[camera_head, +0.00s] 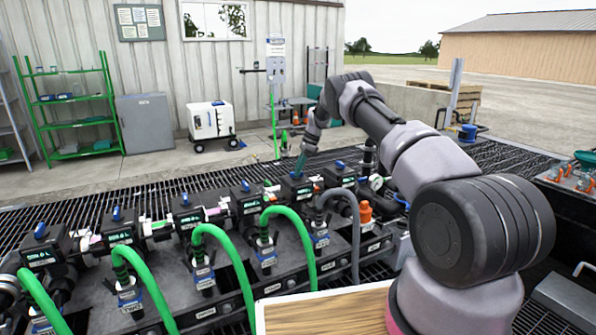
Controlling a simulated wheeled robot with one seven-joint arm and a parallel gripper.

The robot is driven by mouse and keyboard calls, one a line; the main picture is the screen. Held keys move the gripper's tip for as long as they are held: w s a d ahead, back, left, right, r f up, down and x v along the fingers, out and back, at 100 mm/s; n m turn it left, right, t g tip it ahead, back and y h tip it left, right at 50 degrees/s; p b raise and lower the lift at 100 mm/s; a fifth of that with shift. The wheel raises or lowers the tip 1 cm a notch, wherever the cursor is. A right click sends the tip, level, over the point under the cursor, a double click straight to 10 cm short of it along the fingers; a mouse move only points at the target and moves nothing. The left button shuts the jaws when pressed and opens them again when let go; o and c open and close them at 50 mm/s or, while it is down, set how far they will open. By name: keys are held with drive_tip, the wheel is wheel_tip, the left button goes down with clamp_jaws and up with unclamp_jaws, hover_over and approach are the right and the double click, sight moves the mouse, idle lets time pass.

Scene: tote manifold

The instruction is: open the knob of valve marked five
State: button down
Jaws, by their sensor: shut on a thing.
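A row of dark valves with blue knobs runs along the manifold (215,285). Knobs show on the left valve (40,230), the valve beside it (117,213) and one further right (185,199). My gripper (299,168) reaches down from the far side onto a valve (296,189) right of the middle of the row. It is shut on that valve's blue knob, which the fingers mostly hide. Another blue knob (340,164) stands just to the right. The markings are too small to read, so I cannot tell which valve is marked five.
Green hoses (232,262) and a grey hose (352,215) arch up in front of the valves. An orange fitting (366,212) stands to the right. A wooden board (325,313) lies at the near edge. Open grating (150,195) lies behind the row.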

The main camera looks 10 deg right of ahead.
drive_tip(key=shift+f+n+g, duration=0.1)
drive_tip(key=shift+n+g, duration=0.5)
drive_tip(key=shift+n, duration=0.9)
drive_tip(key=c, duration=0.8)
unclamp_jaws()
drive_tip(key=shift+r, duration=0.2)
